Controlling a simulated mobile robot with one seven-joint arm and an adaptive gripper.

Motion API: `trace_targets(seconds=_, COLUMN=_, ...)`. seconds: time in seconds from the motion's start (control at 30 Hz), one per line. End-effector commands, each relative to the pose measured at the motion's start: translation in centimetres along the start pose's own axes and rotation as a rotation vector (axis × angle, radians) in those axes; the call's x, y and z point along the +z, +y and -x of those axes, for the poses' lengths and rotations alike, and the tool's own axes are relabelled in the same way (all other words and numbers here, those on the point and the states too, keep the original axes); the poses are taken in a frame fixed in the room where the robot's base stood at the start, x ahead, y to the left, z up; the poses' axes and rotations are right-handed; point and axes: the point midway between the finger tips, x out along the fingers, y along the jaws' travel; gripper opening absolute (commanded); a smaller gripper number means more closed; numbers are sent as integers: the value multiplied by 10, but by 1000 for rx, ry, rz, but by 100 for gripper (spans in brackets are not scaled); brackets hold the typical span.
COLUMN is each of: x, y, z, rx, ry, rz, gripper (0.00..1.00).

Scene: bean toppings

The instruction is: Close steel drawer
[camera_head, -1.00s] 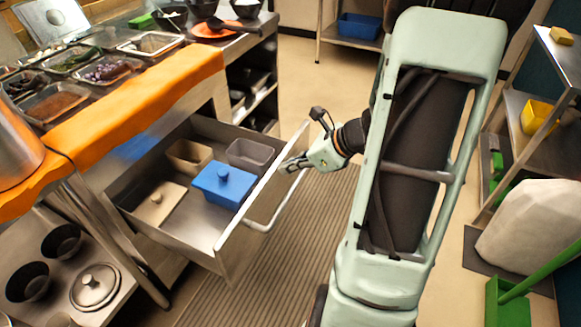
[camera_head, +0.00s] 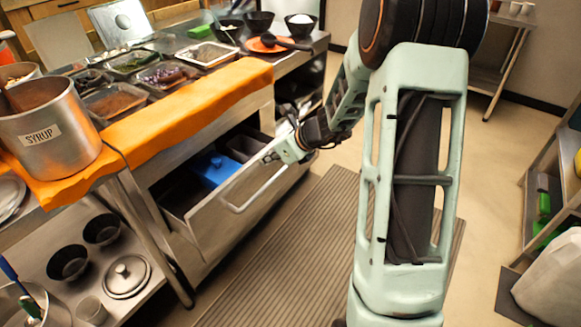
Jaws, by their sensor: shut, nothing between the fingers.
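The steel drawer (camera_head: 237,216) is partly open under the counter with the orange cloth. Its front panel stands out from the cabinet, and a bar handle (camera_head: 256,190) runs along it. Inside I see a blue lidded container (camera_head: 212,168) and dark-looking bins; much of the inside is hidden by the front panel. My gripper (camera_head: 271,157) is shut and empty at the upper right part of the drawer front, near the top edge and the handle's far end. I cannot tell if it touches the panel.
A syrup pot (camera_head: 47,128) and topping trays (camera_head: 168,75) stand on the counter. A lower shelf at left holds dark bowls (camera_head: 69,262) and a lidded pot (camera_head: 127,276). The ribbed floor mat (camera_head: 285,265) before the drawer is clear. A white sack (camera_head: 548,282) stands at right.

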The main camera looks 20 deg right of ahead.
Motion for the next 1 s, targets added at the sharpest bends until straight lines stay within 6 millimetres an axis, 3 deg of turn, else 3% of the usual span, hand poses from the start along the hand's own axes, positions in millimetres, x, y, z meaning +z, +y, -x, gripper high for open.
trace_targets(seconds=0.03, x=14, y=2, z=-10, rx=5, ry=-1, rz=3, gripper=0)
trace_targets(seconds=0.2, x=47, y=2, z=-42, rx=4, ry=0, rz=3, gripper=0)
trace_targets(seconds=0.5, x=92, y=1, z=-87, rx=3, ry=-1, rz=1, gripper=0)
trace_targets(seconds=0.73, x=108, y=0, z=-106, rx=1, ry=0, rz=0, gripper=0)
trace_targets(seconds=1.0, x=114, y=0, z=-113, rx=0, ry=-1, rz=0, gripper=0)
